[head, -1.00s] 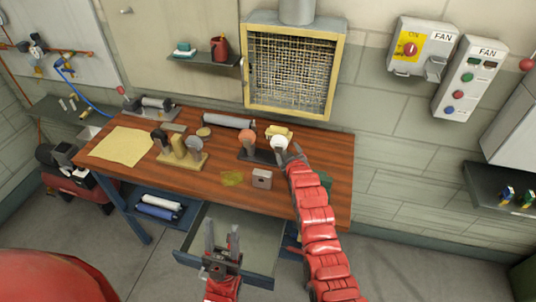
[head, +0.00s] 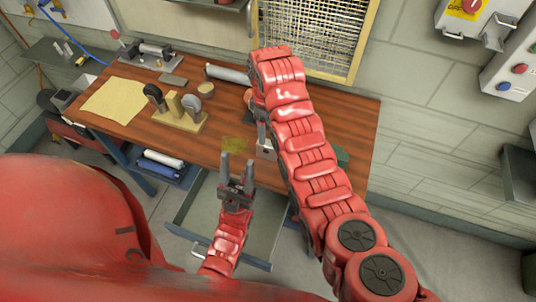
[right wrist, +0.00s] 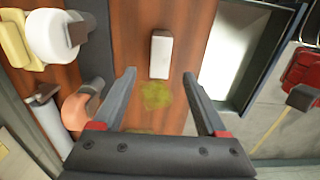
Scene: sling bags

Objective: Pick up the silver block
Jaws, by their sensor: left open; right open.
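The silver block (head: 265,150) stands on the wooden bench top near its front edge, partly hidden by my right arm in the head view. In the right wrist view the silver block (right wrist: 160,56) shows whole, ahead of and between the fingertips of my right gripper (right wrist: 159,76). That gripper is open and empty, above the bench and apart from the block as far as I can tell. My arm mostly hides it in the head view. My left gripper (head: 237,160) is open and empty, pointing up in front of the bench, over the open drawer.
A yellow-green stain (right wrist: 157,95) marks the bench (head: 215,142) beside the block. An open drawer (head: 183,232) juts out below the front edge. A stand with round wheels (head: 180,122) and a yellow cloth (head: 112,100) lie to the left.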

